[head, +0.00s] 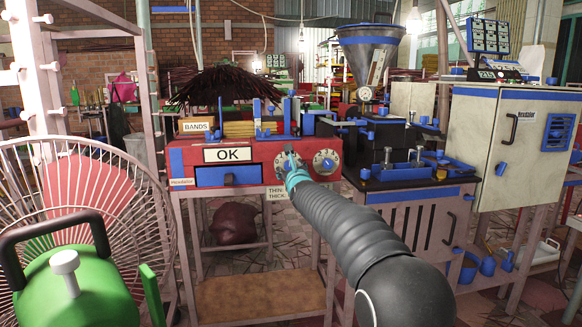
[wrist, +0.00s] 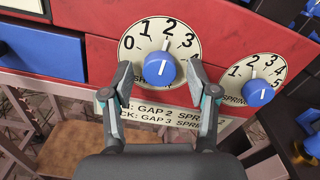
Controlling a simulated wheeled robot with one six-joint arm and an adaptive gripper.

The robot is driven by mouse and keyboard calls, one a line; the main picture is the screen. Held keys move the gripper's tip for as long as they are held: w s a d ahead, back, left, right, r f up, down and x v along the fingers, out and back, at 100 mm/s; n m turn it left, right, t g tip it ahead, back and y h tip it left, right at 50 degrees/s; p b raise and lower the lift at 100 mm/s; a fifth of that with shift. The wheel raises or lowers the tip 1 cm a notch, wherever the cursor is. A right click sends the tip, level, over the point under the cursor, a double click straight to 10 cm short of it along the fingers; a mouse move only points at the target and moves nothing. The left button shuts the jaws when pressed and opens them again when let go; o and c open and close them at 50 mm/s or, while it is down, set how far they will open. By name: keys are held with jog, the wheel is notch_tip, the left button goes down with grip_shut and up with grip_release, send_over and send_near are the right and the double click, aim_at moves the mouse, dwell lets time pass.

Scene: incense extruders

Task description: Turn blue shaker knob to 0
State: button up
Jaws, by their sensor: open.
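A blue knob (wrist: 160,70) on a round white dial (wrist: 187,52) sits on the red panel in the wrist view. The dial shows 0, 1, 2 and 3 along its upper rim. The white mark on the knob points up, near 2. My gripper (wrist: 160,84) is open, with one finger left and one right of this knob, apart from it.
The red machine (head: 255,150) carries an OK sign (head: 234,155) and a blue drawer (head: 228,175). A gap label (wrist: 160,110) lies below the dial. A blue-and-black machine (head: 405,160) stands close on the right.

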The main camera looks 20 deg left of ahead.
jog(key=shift+w, duration=0.15)
grip_shut()
